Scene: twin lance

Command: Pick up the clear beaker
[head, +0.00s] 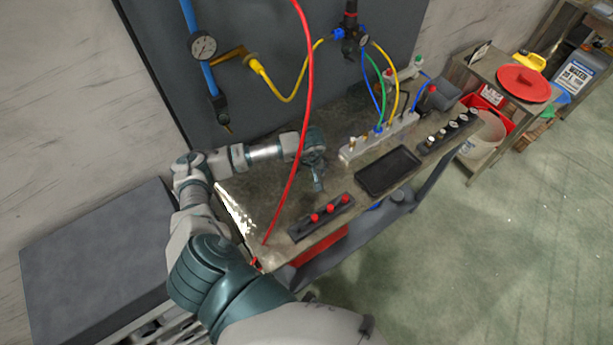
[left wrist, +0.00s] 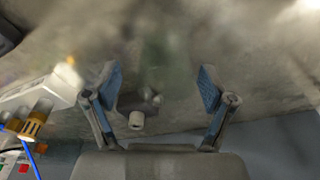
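I cannot make out the clear beaker with certainty in either view. My left gripper (head: 317,178) is over the worktable (head: 272,182), behind the black rack with red-topped pieces (head: 330,211). In the left wrist view the two blue-padded fingers of my left gripper (left wrist: 158,88) stand wide apart. Between them I see the blurred grey tabletop and a small grey fitting with a white end (left wrist: 138,118). Whether something transparent stands between the fingers is not clear. My right gripper is not in view.
A black tray (head: 388,171) and a white manifold (head: 380,137) with coloured hoses stand to the right on the table. A red hose (head: 305,100) hangs in front of my left arm. The manifold (left wrist: 48,92) is left of the fingers in the wrist view.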

